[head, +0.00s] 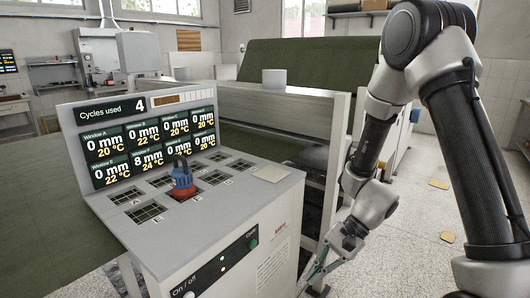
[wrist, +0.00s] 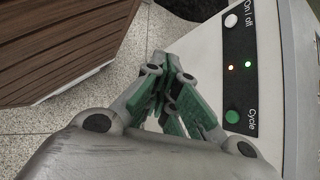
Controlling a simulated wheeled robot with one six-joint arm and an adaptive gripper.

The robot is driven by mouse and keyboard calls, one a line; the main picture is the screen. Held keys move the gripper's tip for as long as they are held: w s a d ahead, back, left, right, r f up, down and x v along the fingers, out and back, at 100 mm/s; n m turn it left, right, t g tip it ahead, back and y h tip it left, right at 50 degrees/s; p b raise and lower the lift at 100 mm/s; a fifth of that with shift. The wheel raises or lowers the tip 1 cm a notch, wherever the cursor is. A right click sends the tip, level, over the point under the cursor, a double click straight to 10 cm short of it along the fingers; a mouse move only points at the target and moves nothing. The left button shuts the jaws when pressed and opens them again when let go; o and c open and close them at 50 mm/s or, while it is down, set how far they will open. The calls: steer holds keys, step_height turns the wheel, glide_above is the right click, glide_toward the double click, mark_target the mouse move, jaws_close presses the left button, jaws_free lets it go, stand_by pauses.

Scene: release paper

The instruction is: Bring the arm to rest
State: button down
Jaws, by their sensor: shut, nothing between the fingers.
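My gripper (head: 317,271) hangs low at the right of the console's front panel in the head view, pointing down and left. In the wrist view my gripper (wrist: 165,82) has its green fingers together, with nothing held. The panel with the On/off button (wrist: 231,20) and the green Cycle button (wrist: 232,116) lies to the right of the fingers there, apart from them as far as I can tell. My arm comes down from the upper right of the head view.
The console (head: 215,235) bears a display (head: 145,137) and several grid windows; a blue and red object (head: 182,178) stands on one. A machine with a green cloth (head: 310,65) is behind. Yellow pieces (head: 438,184) lie on the floor at right. A slatted wooden thing (wrist: 60,45) is at the wrist view's upper left.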

steer(key=s+d+r+n+t+h, duration=0.2)
steer(key=d+r+n, duration=0.1)
steer(key=d+r, duration=0.5)
steer(key=s+d+r+n+t+h, duration=0.2)
steer(key=s+d+r+t+h, duration=0.1)
steer(key=d+r, duration=0.4)
steer(key=s+d+r+n+t+h, duration=0.2)
steer(key=d+r, duration=0.6)
steer(key=r, duration=0.4)
steer(key=shift+s+d+n+t+h, duration=0.4)
steer(key=shift+s+n+h, duration=0.25)
steer(key=shift+n, duration=0.15)
stand_by(4.5)
